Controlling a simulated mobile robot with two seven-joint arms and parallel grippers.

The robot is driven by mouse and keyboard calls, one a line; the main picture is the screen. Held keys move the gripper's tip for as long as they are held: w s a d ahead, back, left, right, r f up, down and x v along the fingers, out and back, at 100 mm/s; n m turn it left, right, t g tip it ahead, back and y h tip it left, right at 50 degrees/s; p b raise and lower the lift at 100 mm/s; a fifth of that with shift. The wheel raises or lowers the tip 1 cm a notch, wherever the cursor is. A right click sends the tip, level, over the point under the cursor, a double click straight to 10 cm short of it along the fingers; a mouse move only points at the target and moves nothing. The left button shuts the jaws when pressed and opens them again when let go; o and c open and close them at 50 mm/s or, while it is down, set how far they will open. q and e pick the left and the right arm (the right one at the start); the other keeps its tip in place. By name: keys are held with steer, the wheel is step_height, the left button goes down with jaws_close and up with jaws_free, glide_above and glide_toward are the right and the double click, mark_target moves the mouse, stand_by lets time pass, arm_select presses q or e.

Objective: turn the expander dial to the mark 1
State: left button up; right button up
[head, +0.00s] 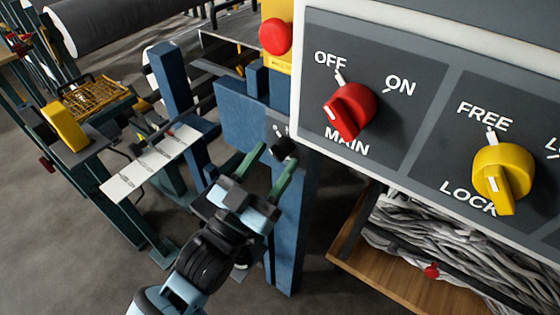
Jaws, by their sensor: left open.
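A small black knob (285,148), which looks like the expander dial, sits on the blue machine frame below the control panel. Part of a small grey label plate (274,131) with a white mark shows behind it; I cannot read which mark the knob points to. My left gripper (278,156) is open, its two green fingers pointing up at the knob, one on each side. I cannot tell whether the fingers touch it. My right gripper is not in view.
A wooden box (400,285) of grey strands stands below. Blue posts (172,90) rise at the left.

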arm_select(q)
steer(key=shift+w+d+r, duration=0.15)
steer(key=shift+w+d, duration=0.1)
steer(key=shift+w, duration=0.05)
steer(key=shift+c, duration=0.3)
steer(key=c, duration=0.9)
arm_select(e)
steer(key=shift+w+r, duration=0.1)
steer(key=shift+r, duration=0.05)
